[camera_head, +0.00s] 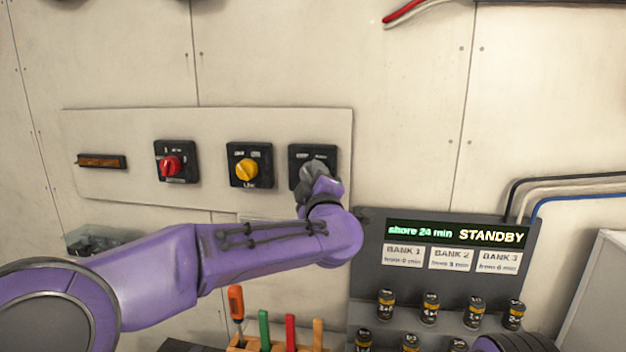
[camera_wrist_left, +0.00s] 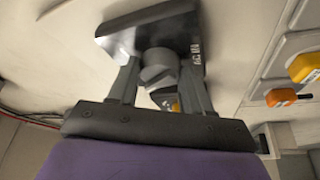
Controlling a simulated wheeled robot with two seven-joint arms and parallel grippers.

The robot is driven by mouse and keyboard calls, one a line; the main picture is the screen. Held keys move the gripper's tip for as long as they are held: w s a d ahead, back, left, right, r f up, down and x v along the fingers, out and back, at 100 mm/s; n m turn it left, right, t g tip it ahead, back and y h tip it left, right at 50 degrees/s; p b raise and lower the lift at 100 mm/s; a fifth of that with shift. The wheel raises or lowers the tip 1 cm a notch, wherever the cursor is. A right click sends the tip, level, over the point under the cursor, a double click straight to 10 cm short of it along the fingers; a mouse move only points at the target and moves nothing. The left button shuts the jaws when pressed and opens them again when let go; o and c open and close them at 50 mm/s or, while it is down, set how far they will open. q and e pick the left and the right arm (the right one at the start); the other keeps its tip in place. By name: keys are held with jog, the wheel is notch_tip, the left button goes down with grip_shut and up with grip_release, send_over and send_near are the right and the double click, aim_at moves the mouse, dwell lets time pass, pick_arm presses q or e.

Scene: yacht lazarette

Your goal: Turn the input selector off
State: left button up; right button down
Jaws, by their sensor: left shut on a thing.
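Three rotary switches sit in a row on a pale wall panel (camera_head: 215,197). One has a red knob (camera_head: 170,166), one a yellow knob (camera_head: 247,169). The rightmost is a black square plate (camera_head: 313,152) whose small lettering I cannot read. My left gripper (camera_head: 316,176) is at this rightmost switch and hides most of its knob. In the left wrist view the plate (camera_wrist_left: 120,40) has a round grey knob (camera_wrist_left: 158,66), and my left gripper (camera_wrist_left: 160,85) has a finger on either side of it, shut on it. The knob's pointing direction is unclear. My right gripper is not in view.
An amber indicator bar (camera_head: 101,161) is at the panel's left. Lower right is a dark console with a lit display (camera_head: 455,233) reading STANDBY and several small cylinders (camera_head: 430,308). A wooden rack (camera_head: 275,345) of coloured-handled tools stands below my left arm.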

pick_arm(q)
jog(key=o, duration=1)
jog(key=shift+o, duration=0.2)
jog(key=b+v, duration=0.5)
jog(key=v, duration=0.5)
jog(key=shift+s, duration=0.2)
jog(key=shift+d, duration=0.1)
